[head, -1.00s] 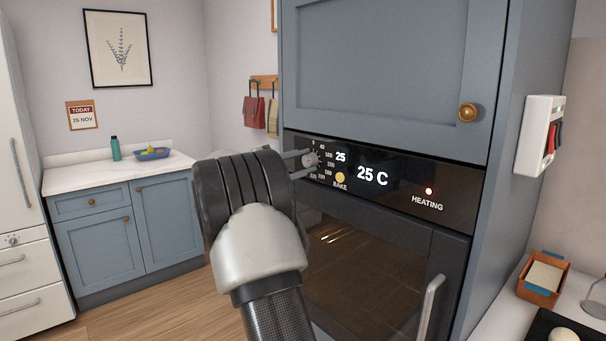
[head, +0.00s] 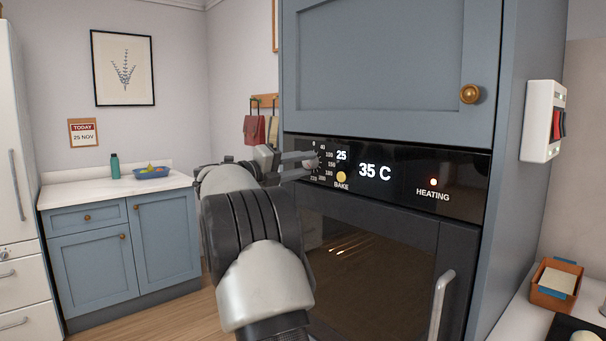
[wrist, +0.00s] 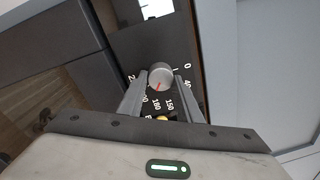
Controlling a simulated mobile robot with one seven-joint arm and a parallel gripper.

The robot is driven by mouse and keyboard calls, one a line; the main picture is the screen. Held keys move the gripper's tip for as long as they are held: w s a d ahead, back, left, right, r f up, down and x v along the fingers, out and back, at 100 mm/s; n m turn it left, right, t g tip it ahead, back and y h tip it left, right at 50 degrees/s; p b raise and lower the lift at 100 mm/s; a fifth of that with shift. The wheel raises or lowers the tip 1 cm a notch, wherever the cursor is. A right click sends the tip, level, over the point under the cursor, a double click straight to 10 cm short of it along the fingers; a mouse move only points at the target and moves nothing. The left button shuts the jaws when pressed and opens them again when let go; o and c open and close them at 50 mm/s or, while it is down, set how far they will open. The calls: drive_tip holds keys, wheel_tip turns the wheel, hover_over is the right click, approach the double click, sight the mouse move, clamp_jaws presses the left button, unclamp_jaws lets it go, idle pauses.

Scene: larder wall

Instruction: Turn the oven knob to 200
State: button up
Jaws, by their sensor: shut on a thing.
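The oven knob (head: 311,160) is a small grey round knob at the left of the black oven panel (head: 400,172). In the wrist view, the knob (wrist: 160,74) sits between the two fingers of my gripper (wrist: 161,80), which is shut on it. A red mark on its face points down, roughly towards the printed 180; I cannot read it exactly. The fingers hide part of the printed scale. In the head view, my gripper (head: 312,163) reaches the knob from the left. The panel shows 25 and 35 C, with a lit HEATING lamp (head: 433,182).
A yellow BAKE button (head: 341,176) is just right of the knob. The oven door handle (head: 442,300) sticks out below. A blue cupboard (head: 385,60) is above. A white switch box (head: 543,122) is on the right side wall. Open floor lies at the left.

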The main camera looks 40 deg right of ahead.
drive_tip(key=m+b, duration=0.2)
drive_tip(key=m, duration=0.2)
drive_tip(key=shift+w+f, duration=0.1)
drive_tip(key=shift+m, duration=0.4)
drive_tip(key=o, duration=1)
drive_tip(key=shift+o, duration=0.2)
drive_tip(key=a+p, duration=0.1)
drive_tip(key=a, duration=1.6)
drive_tip(key=shift+s+a+f, duration=0.2)
drive_tip(key=shift+s+a, duration=0.05)
drive_tip(key=shift+r, duration=0.1)
